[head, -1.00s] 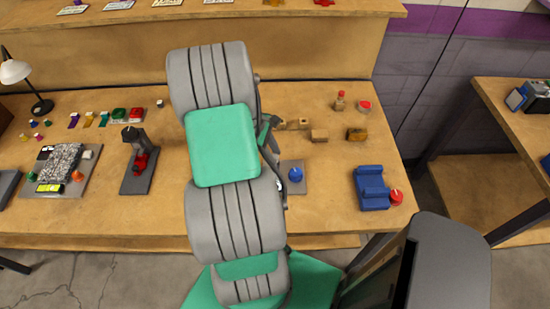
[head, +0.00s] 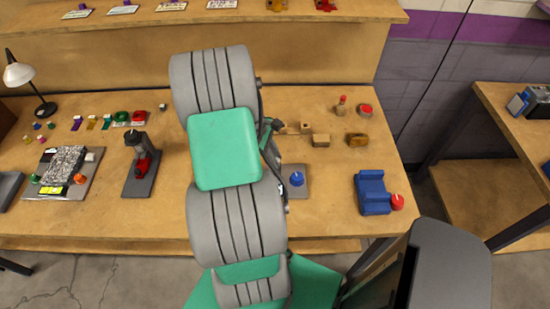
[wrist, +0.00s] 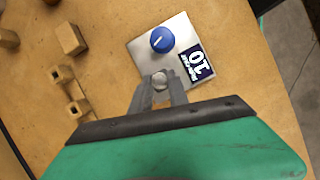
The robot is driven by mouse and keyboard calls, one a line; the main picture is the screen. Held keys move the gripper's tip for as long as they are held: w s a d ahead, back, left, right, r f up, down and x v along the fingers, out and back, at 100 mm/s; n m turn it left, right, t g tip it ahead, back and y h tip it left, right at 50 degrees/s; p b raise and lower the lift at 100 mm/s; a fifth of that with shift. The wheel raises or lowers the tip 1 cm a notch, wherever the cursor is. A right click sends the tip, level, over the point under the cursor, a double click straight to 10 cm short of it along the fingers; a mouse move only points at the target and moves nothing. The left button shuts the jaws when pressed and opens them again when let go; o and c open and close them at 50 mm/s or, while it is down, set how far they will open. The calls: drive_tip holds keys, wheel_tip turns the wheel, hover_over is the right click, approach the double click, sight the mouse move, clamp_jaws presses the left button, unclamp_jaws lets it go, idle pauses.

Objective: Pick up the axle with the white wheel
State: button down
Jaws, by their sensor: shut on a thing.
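My gripper (wrist: 160,88) shows in the wrist view, its two grey fingers closed on a small pale round piece (wrist: 160,79). This looks like the white wheel; its axle cannot be made out. The piece is over the lower edge of a metal plate with a blue knob and a "10" label; I cannot tell whether it touches the plate. In the head view my arm hides the fingers and the held piece.
The metal plate (wrist: 142,53) bears the blue knob (wrist: 162,40). Left of it are a wooden holder with holes (wrist: 74,97) and a wooden block (wrist: 71,39). In the head view a blue holder (head: 371,192) and a red knob (head: 397,202) stand at the right.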

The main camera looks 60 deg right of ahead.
drive_tip(key=s+a+r+p, duration=0.2)
drive_tip(key=a+r, duration=0.4)
drive_tip(key=r, duration=0.3)
drive_tip(key=s+a+r+p, duration=0.3)
drive_tip(key=a+r, duration=0.3)
drive_tip(key=r, duration=0.2)
drive_tip(key=shift+s+a+r, duration=0.2)
drive_tip(key=shift+s+r, duration=0.15)
drive_tip(key=shift+s, duration=0.35)
